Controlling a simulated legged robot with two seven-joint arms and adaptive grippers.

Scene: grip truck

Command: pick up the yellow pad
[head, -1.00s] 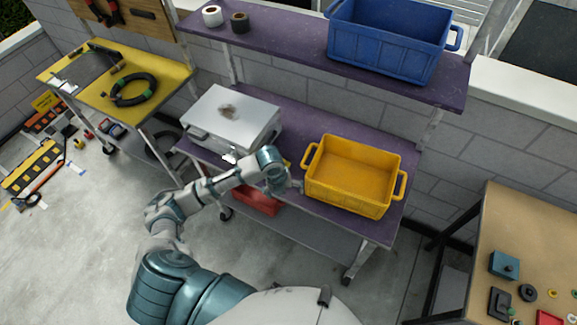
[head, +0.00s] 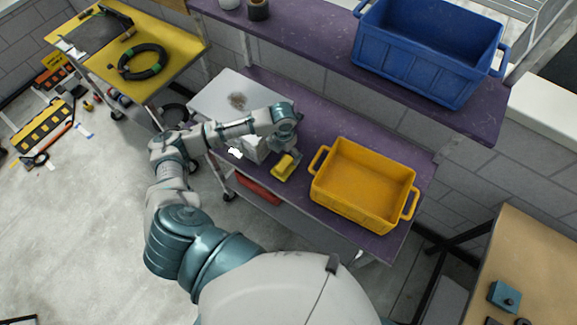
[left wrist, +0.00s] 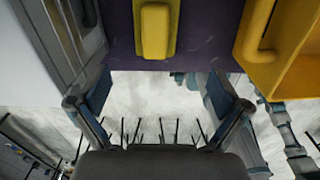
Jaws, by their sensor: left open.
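The yellow pad (head: 284,167) lies on the purple shelf (head: 325,122), between a pale metal case and a yellow crate. In the left wrist view the yellow pad (left wrist: 155,28) sits at top centre, near the shelf's front edge. It has a raised block on its middle. My left gripper (head: 290,148) is just above and behind the pad in the head view and partly covers it. In the left wrist view my left gripper (left wrist: 157,98) is open, its fingers wide apart with nothing between them. My right gripper is out of view.
The yellow crate (head: 325,190) stands right of the pad, and the pale case (head: 215,98) stands left. An upper shelf with a blue crate (head: 425,62) hangs behind. A red box (head: 258,188) sits on the lower shelf. The floor in front is clear.

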